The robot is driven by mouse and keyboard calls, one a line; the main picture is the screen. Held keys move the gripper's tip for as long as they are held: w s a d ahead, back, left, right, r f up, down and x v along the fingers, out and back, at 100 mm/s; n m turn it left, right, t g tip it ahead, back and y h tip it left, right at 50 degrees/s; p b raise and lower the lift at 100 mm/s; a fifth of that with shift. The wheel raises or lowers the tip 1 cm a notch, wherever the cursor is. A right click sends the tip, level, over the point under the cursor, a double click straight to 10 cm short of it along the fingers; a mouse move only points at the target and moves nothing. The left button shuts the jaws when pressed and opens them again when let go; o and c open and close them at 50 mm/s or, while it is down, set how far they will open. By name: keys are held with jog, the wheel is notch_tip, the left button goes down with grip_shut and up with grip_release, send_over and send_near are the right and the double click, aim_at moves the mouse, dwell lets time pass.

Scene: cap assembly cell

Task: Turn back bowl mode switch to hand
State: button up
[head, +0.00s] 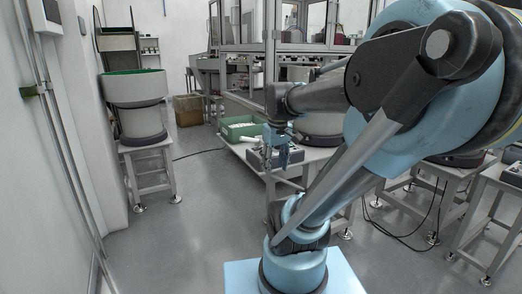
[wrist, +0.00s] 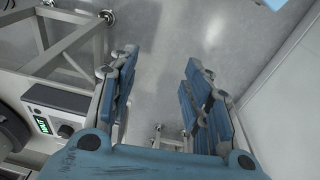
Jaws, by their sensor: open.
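A grey control box (wrist: 68,103) sits at the left of the wrist view, with a lit green display (wrist: 42,125) and a dark round knob (wrist: 66,131). I cannot read the knob's setting or any lettering. My gripper (wrist: 160,65) is open and empty, pointing down over floor, with the box beside its left finger and apart from it. In the head view my gripper (head: 275,163) hangs in front of a grey control box (head: 293,157) at the table's near end and partly hides it. Its switch cannot be made out there.
A feeder bowl (head: 137,88) stands on a stand at the left. A white wall panel (wrist: 285,95) rises right of my gripper. Open floor (head: 190,215) lies left of the table.

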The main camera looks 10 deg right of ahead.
jog(key=w+r+n+g, duration=0.1)
jog(key=w+r+n, duration=0.4)
jog(key=w, duration=0.8)
jog(key=w+r+n+g, duration=0.1)
jog(key=w+r+n, duration=0.45)
jog(key=w, duration=0.85)
jog(key=shift+m, duration=0.85)
jog(key=f, duration=1.5)
jog(key=shift+s+f, duration=0.2)
jog(key=shift+s, duration=0.1)
grip_shut()
